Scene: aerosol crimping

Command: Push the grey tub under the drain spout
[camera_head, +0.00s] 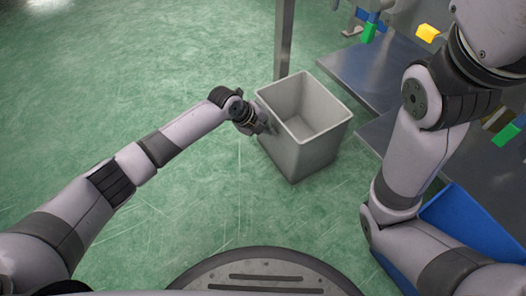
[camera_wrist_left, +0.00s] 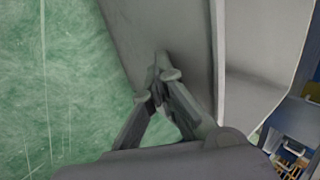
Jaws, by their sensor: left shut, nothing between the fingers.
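The grey tub (camera_head: 305,150) is an open, empty, upright square bin on the green floor, in the middle of the head view. Its grey outer wall (camera_wrist_left: 175,35) and pale rim fill much of the left wrist view. My left gripper (camera_head: 266,128) is at the tub's left side, with its shut fingertips (camera_wrist_left: 160,80) against or very close to the outer wall; exact contact cannot be told. Nothing is between the fingers. My right arm shows at the right, but its gripper is out of view. I cannot make out a drain spout for certain.
A metal post (camera_head: 284,40) stands just behind the tub. A low steel shelf (camera_head: 365,75) lies to its right and behind. A blue crate (camera_head: 465,225) is at the right, partly behind my right arm. Green floor (camera_head: 130,80) is clear to the left.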

